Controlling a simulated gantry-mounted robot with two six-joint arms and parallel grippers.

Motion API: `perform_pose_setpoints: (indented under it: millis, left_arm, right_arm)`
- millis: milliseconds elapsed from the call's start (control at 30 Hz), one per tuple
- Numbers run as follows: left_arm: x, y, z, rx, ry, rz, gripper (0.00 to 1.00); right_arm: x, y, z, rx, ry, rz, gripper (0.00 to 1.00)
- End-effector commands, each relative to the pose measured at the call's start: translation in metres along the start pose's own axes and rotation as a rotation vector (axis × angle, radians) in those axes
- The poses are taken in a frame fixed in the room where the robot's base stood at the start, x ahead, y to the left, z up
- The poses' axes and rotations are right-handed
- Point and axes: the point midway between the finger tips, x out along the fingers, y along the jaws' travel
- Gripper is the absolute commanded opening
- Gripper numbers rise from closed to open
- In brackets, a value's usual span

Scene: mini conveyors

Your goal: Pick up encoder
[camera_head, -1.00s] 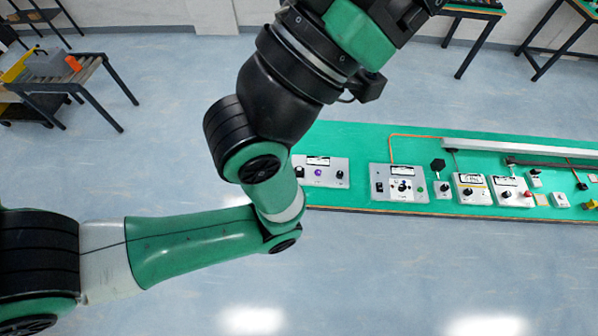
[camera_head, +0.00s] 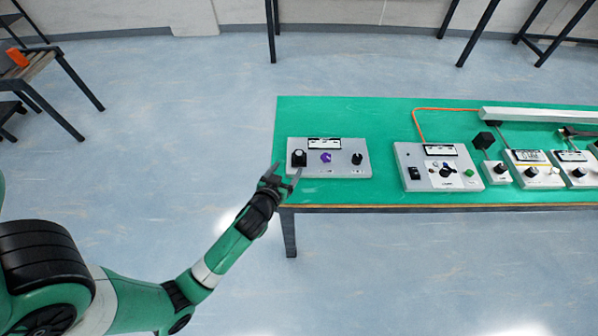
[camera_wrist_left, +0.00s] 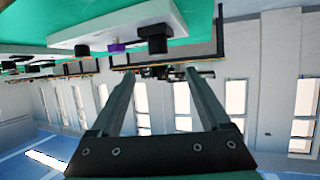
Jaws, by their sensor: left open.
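A light grey panel (camera_head: 335,170) lies at the left end of the green table, with a black knob (camera_head: 299,158) at left, a purple knob (camera_head: 326,157) in the middle and a smaller black knob (camera_head: 357,158) at right. No readable label shows which part is the encoder. My left gripper (camera_head: 284,176) is open and empty beside the panel's left front corner, near the left black knob. The left wrist view shows its two spread fingers (camera_wrist_left: 160,75) with nothing between them. There the purple knob (camera_wrist_left: 117,46) and a black knob (camera_wrist_left: 153,39) show beyond the fingers.
A second panel (camera_head: 408,163) with a black switch and a green button lies to the right on the green table (camera_head: 390,125). Several small control boxes stand farther right. An orange cable (camera_head: 440,108) runs behind the second panel. The tabletop between the two panels is clear.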

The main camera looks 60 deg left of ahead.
Motion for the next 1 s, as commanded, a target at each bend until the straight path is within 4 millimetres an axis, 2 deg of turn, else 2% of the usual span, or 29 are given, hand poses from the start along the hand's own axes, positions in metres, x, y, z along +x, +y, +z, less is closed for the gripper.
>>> perform_pose_setpoints:
  millis: [33,267,500,600,767,1000]
  left_arm:
    - [0.004,-0.004,0.010,-0.002,-0.001,-0.007,0.80]
    - [0.011,-0.005,0.007,-0.005,0.001,-0.010,0.80]
    - [0.057,-0.004,0.008,-0.006,0.003,-0.010,0.80]
    - [0.066,-0.004,0.007,-0.005,0.001,-0.010,0.80]
    - [0.070,-0.004,0.005,-0.004,0.002,-0.009,0.80]
    - [0.108,0.002,0.008,-0.005,0.003,-0.009,0.80]
  right_arm:
    - [-0.008,0.000,0.007,0.000,0.001,0.000,0.50]
    - [-0.008,0.000,0.006,0.000,0.002,0.000,0.50]
    - [-0.021,0.000,0.019,0.000,0.001,0.000,0.50]
    - [-0.023,0.000,0.021,0.000,0.001,0.000,0.50]
    - [-0.023,0.000,0.021,0.000,0.001,0.000,0.50]
    - [-0.041,0.000,0.037,0.000,0.001,0.000,0.50]
